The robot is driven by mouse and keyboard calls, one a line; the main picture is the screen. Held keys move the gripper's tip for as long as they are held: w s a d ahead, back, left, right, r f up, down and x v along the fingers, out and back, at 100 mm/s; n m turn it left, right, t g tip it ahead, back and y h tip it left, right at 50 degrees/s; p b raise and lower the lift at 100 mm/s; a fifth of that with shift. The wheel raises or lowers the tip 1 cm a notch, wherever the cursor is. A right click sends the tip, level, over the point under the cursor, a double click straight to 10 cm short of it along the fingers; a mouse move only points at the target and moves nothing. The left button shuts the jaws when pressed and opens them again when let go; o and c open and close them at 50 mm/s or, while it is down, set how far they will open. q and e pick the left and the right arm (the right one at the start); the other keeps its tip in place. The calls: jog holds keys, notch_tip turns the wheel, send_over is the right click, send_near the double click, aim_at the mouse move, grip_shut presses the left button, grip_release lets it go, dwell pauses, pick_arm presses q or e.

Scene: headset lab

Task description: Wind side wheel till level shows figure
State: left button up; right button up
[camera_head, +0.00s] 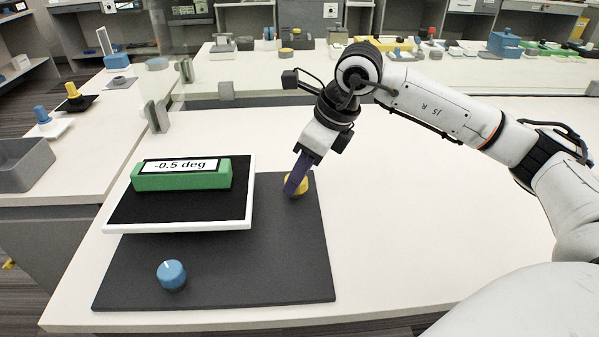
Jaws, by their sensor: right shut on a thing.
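A green level (183,181) lies on a tilting platform with a black top and white rim (180,229). Its display (180,166) reads -0.5 deg. The platform stands on a dark grey base board (290,260). A yellow wheel (302,186) sits at the board's back right, to the right of the platform. My right gripper (296,184), with purple fingers, reaches down from above and is shut on the yellow wheel, partly hiding it. A blue knob (171,275) with a white mark is on the front left of the board. My left gripper is not in view.
The white table (420,230) is clear right of the board, below my right arm. Grey clips (158,115) stand behind the platform. A grey bin (25,165) and small knobs sit on the left counter. More parts line the back counter.

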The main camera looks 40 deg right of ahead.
jog(key=n, duration=0.2)
jog(key=n+y, duration=0.1)
jog(key=n, duration=0.1)
jog(key=shift+w+d+r+g+p, duration=0.1)
jog(key=shift+d+g+p, duration=0.05)
jog(key=shift+g+p, duration=0.25)
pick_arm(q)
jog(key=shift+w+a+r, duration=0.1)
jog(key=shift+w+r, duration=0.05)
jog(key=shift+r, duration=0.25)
pick_arm(e)
jog(key=shift+n+g+y, duration=0.3)
jog(key=shift+n+y, duration=0.1)
jog(key=shift+n, duration=0.4)
jog(key=o, duration=1)
jog(key=shift+o, duration=0.2)
pick_arm(q)
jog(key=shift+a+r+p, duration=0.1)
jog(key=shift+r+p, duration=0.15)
jog(key=shift+p, duration=0.7)
pick_arm(e)
jog(key=v, duration=1)
jog(key=shift+r, duration=0.15)
